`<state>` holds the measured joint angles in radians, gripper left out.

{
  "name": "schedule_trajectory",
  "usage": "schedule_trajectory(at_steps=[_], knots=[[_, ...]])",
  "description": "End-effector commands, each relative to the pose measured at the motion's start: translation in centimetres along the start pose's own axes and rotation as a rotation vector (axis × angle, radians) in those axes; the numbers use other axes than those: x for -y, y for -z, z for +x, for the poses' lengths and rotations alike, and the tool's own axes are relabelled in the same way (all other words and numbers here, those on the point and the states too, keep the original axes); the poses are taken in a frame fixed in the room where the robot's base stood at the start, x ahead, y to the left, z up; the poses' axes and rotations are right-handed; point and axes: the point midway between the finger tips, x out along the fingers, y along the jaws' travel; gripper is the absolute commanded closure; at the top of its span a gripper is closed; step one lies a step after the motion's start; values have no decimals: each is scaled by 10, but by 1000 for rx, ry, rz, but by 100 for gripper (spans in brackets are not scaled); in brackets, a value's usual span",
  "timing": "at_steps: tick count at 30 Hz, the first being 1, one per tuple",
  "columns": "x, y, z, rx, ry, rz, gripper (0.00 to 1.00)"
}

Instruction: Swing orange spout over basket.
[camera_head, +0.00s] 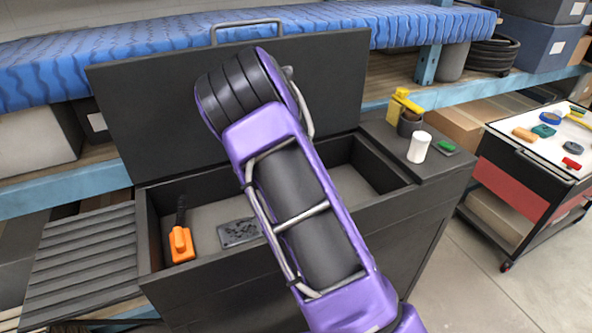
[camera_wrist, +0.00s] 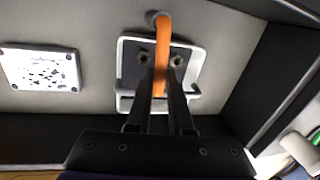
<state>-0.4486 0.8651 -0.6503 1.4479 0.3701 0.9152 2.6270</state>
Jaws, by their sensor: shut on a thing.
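The orange spout (camera_wrist: 163,38) shows in the wrist view as a narrow bar running down from a grey round pivot at the top. My gripper (camera_wrist: 161,62) has its two dark fingers closed on either side of the spout. A white-rimmed square frame (camera_wrist: 197,68), apparently the basket, is behind the fingers and the spout. The spout crosses the frame's upper rim and overlaps its middle in this view; the height between them cannot be told. Fingers and spout hide part of the frame. In the head view my purple arm hides gripper, spout and frame.
The dark box (camera_head: 405,197) has an upright lid (camera_head: 140,120) behind. Inside lie an orange-and-black tool (camera_head: 181,245) and a speckled plate (camera_head: 240,232). A white cup (camera_head: 419,147) and yellow tool (camera_head: 405,100) stand on the right ledge. A red cart (camera_head: 510,175) is farther right.

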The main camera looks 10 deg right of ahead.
Motion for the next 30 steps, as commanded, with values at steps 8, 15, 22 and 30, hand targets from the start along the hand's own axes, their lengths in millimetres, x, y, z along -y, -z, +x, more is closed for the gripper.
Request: schedule_trajectory(at_steps=[8, 15, 22, 30], knots=[[-1, -1, 0, -17, 0, 89, 100], [-1, -1, 0, -21, -1, 113, 100], [-2, -1, 0, -21, -1, 114, 100], [-1, -1, 0, -22, -1, 113, 50]])
